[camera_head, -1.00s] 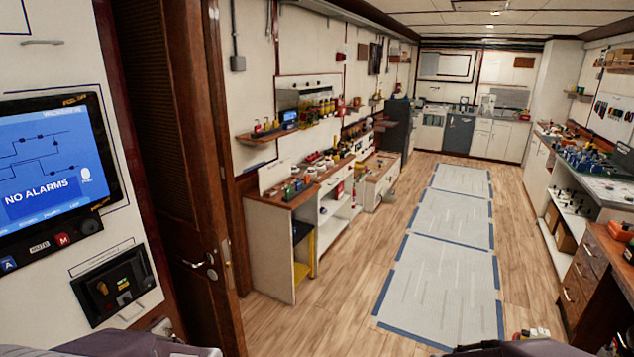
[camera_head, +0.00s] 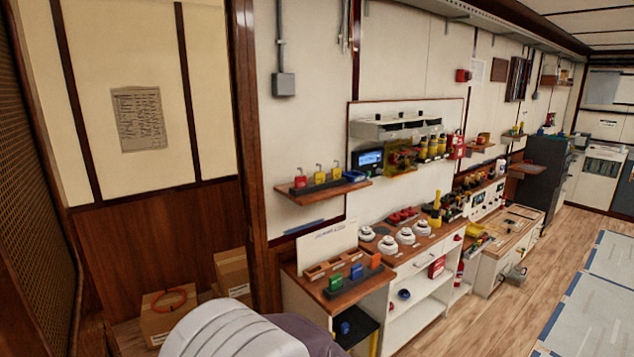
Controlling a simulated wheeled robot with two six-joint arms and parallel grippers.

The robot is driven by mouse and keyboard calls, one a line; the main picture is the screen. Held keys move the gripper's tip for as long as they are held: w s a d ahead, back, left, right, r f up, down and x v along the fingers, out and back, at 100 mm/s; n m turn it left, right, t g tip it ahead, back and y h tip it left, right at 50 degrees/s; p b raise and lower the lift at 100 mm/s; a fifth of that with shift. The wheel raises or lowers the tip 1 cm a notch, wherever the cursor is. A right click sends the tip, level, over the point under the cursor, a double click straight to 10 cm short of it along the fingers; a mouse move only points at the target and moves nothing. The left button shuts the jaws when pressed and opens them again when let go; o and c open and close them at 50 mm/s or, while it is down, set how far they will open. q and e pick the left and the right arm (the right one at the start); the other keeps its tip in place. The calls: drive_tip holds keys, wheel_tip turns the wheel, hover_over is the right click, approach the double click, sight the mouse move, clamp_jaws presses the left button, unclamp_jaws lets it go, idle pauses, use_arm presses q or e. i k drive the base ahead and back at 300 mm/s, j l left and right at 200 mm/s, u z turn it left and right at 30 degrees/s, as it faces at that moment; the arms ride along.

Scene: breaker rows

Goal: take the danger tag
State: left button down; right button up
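I cannot make out a danger tag in the head view; at this distance the small items are too small to tell apart. Neither of my grippers is in view.
A wooden door post (camera_head: 250,150) stands left of the bench. Cardboard boxes (camera_head: 168,325) and an orange ring (camera_head: 168,300) are in the opening beyond it.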

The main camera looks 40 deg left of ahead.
sight(300, 181)
drive_tip(key=i+j+u, duration=0.2)
drive_tip(key=i+u, duration=0.2)
drive_tip(key=i, duration=0.2)
drive_tip(key=i+u, duration=0.45)
drive_tip(key=i, duration=0.15)
drive_tip(key=i+l+u, duration=0.1)
drive_tip(key=i+u, duration=0.3)
drive_tip(key=i, duration=0.2)
